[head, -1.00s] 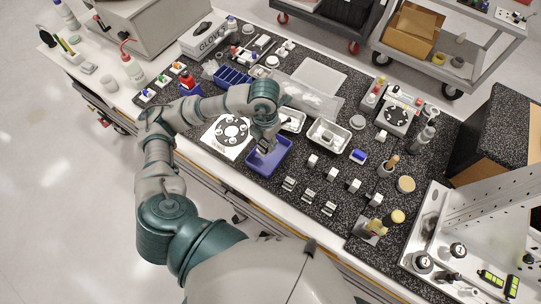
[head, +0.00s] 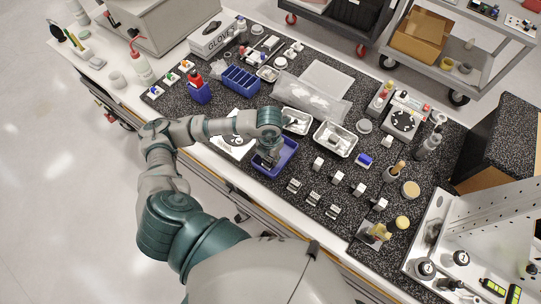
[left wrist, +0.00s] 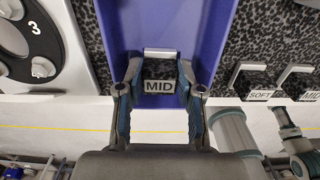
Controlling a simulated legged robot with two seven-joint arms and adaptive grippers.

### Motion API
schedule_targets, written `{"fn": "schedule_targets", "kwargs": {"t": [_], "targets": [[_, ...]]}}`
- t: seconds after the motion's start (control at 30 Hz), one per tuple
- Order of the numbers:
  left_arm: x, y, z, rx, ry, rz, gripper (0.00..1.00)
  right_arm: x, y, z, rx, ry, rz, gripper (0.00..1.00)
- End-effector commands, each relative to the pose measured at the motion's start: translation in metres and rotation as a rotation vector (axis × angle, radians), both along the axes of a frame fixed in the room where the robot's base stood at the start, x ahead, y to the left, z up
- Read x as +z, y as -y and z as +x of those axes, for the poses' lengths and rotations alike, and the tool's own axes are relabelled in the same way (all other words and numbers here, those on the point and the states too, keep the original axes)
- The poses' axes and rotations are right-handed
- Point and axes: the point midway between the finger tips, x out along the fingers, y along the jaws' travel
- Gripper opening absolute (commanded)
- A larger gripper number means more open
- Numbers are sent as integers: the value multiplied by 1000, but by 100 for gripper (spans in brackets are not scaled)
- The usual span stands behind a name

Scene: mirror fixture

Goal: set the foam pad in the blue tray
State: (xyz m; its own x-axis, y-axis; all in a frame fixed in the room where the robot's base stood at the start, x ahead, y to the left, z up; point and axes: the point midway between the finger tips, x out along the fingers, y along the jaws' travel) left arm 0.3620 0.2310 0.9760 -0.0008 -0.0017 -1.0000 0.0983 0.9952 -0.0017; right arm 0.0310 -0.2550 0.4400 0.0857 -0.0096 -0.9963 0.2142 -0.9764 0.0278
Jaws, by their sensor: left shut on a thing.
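The blue tray (head: 288,157) lies near the front edge of the speckled bench top, and its blue interior also shows in the left wrist view (left wrist: 205,25). My left gripper (head: 267,158) points down over the tray. In the left wrist view its fingers (left wrist: 160,76) are shut on the foam pad (left wrist: 158,87), a small dark block with a white MID label and a pale strip along its far side. The pad shows within the tray's outline; I cannot tell whether it touches the tray floor. In the head view the gripper hides the pad. My right gripper is not in view.
Small labelled blocks (left wrist: 260,84) stand right of the tray, one reading SOFT. A white plate with a dark dial (head: 236,141) lies left of it. Metal trays (head: 335,138) stand behind, and a blue divided bin (head: 240,79) is farther back left.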

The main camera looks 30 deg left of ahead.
Motion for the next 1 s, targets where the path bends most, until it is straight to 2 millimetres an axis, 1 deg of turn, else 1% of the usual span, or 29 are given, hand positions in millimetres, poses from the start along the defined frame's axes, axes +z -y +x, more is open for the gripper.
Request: {"fn": "schedule_targets", "kwargs": {"t": [0.03,0.07,0.1,0.2,0.3,0.47,0.53,0.67,0.9,1.0], "targets": [[0,1,0,-1,0,0,44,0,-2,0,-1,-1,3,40],[0,2,0,-1,0,1,51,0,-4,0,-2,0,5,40],[0,2,0,-1,0,1,61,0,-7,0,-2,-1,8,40],[1,3,0,-1,0,1,62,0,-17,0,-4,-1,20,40],[1,5,0,-2,0,2,62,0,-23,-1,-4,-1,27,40],[3,5,0,-2,1,3,62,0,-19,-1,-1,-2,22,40],[8,4,1,-1,2,2,62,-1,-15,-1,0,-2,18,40],[29,2,1,-1,5,1,62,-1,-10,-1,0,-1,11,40],[84,3,2,-2,6,-1,62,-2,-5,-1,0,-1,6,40],[102,2,1,-2,5,0,62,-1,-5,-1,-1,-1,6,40]]}}
